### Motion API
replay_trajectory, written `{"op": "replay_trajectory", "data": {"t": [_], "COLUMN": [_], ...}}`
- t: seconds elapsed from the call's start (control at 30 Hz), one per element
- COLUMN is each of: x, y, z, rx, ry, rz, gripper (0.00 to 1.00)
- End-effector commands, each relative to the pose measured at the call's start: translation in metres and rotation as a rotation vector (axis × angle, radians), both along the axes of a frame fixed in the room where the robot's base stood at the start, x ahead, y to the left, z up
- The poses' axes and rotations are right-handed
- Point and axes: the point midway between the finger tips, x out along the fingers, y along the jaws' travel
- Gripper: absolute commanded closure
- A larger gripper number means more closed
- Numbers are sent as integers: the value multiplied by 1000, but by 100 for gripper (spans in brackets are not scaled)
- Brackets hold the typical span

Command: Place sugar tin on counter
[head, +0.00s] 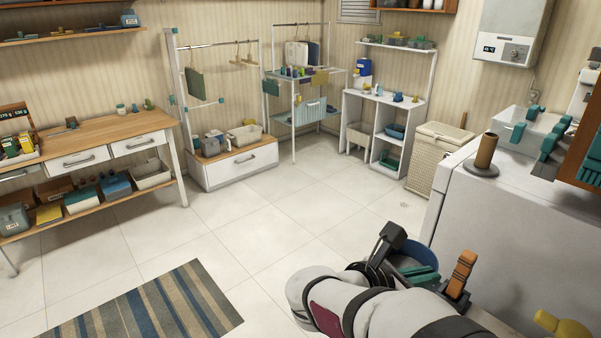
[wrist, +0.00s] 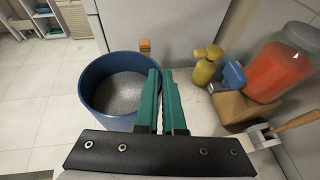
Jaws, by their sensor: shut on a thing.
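The sugar tin appears to be the round blue open tin (wrist: 120,62) with pale grainy content, left of centre in the wrist view. My gripper (wrist: 158,82) has two teal fingers shut on the right side of its wall. The tin looks upright. In the head view the blue tin (head: 424,257) shows behind my arm, partly hidden, with my gripper (head: 408,269) at it. The white counter (wrist: 188,102) lies to the right of the tin. I cannot tell whether the tin touches any surface.
A yellow pump bottle (wrist: 204,70), a brown block (wrist: 236,106) and a jar with orange content (wrist: 278,70) crowd the counter's right. An orange-brown object (head: 462,271) stands beside the tin. A white appliance (head: 510,215) rises behind. Open tiled floor (head: 270,215) lies left.

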Motion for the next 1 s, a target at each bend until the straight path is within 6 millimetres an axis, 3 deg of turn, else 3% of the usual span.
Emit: {"op": "replay_trajectory", "data": {"t": [0.3,0.57,0.77,1.0], "x": [-48,-106,-152,-194], "y": [-33,-36,-19,24], "z": [-52,-92,-117,-136], "rx": [-1,0,-3,-4], "ry": [0,-3,-5,-10], "rz": [-515,-992,-1391,-1908], "gripper": [100,100,100,100]}}
